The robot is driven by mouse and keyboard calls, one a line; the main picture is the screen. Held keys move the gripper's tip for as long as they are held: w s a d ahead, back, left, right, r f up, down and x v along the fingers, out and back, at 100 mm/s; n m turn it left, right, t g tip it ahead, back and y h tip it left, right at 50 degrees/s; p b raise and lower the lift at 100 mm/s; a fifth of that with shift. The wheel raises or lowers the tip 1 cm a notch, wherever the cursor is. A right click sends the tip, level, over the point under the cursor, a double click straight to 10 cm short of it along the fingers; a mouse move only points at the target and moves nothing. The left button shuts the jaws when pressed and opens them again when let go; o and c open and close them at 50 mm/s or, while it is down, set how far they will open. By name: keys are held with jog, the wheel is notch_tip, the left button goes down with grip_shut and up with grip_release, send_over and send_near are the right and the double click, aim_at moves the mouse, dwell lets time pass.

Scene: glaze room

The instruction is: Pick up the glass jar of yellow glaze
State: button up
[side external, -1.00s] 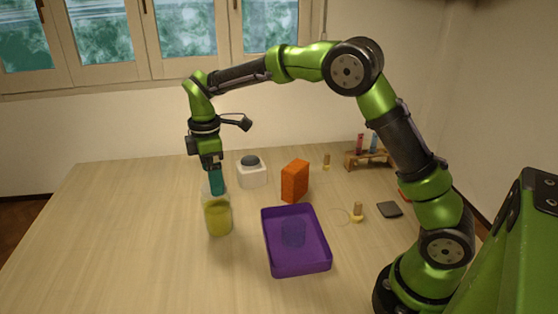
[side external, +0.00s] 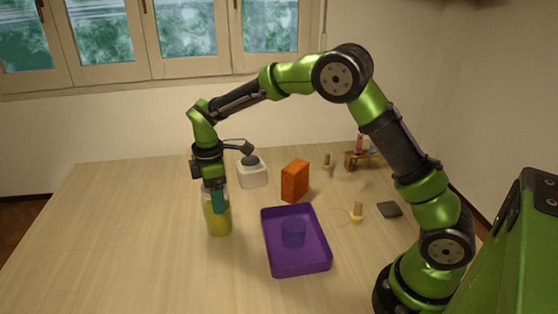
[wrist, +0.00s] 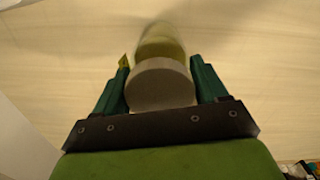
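The glass jar of yellow glaze (side external: 217,221) stands upright on the table, left of the purple tray. My gripper (side external: 217,203) is above it, pointing down, with a teal finger overlapping the jar's upper part. In the wrist view the jar's pale round top (wrist: 160,84) lies between the two fingers of my gripper (wrist: 160,75), with its yellow body beyond. The fingers stand either side of the jar, very close to it, and appear open; any contact is hard to make out.
The purple tray (side external: 323,262) holds a bluish cup-like thing (side external: 293,233). An orange box (side external: 294,181) and a white device with a dark top (side external: 252,175) stand behind. A dark flat pad (side external: 389,209) lies to the right. The table's left and front are clear.

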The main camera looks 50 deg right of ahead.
grip_shut()
jog(key=shift+r, duration=0.1)
